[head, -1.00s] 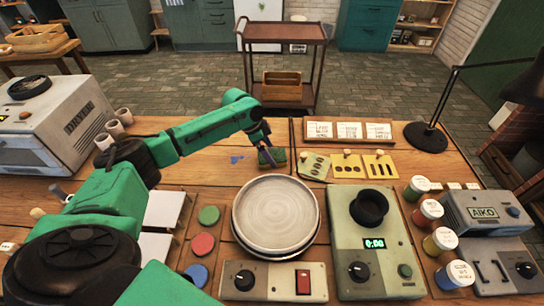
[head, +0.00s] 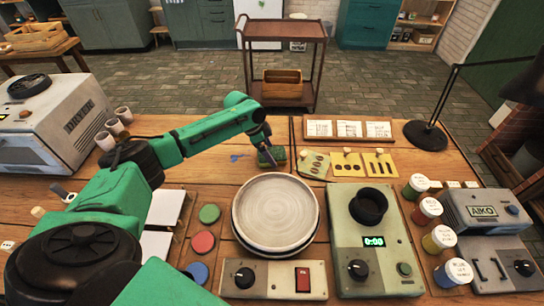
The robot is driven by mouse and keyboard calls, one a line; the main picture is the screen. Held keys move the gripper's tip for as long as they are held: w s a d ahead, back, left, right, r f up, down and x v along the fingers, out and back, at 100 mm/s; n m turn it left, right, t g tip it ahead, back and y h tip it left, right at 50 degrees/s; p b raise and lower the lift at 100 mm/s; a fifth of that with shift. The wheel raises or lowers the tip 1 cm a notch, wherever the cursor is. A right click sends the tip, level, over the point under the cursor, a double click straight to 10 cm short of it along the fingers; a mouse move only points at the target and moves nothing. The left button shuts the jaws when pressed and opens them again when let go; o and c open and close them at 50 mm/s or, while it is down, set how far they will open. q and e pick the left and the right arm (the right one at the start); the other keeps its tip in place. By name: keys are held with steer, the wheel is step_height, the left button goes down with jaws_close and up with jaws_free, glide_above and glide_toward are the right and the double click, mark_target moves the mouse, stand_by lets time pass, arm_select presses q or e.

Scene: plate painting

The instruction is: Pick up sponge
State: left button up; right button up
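A green sponge (head: 273,160) lies on the wooden table (head: 345,205), behind the round pale plate. My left gripper (head: 267,148) is pointed down at the sponge, right above or around its far edge. The fingertips are small and partly merge with the sponge. I cannot tell whether they are open or shut, or whether they touch it. The sponge looks level and seems to rest on the table. My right gripper is not in view.
The round plate (head: 275,212) sits on a turntable base in front of the sponge. Yellow stencil cards (head: 346,165) lie just right of it. A thin dark rod (head: 292,145) stands close by. Blue smears (head: 238,157) mark the table to the left.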

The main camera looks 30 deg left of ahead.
arm_select(q)
steer(key=c, duration=0.9)
steer(key=shift+o, duration=0.2)
step_height(320, 180, up, 21)
steer(key=b, duration=0.1)
steer(key=shift+f, duration=0.15)
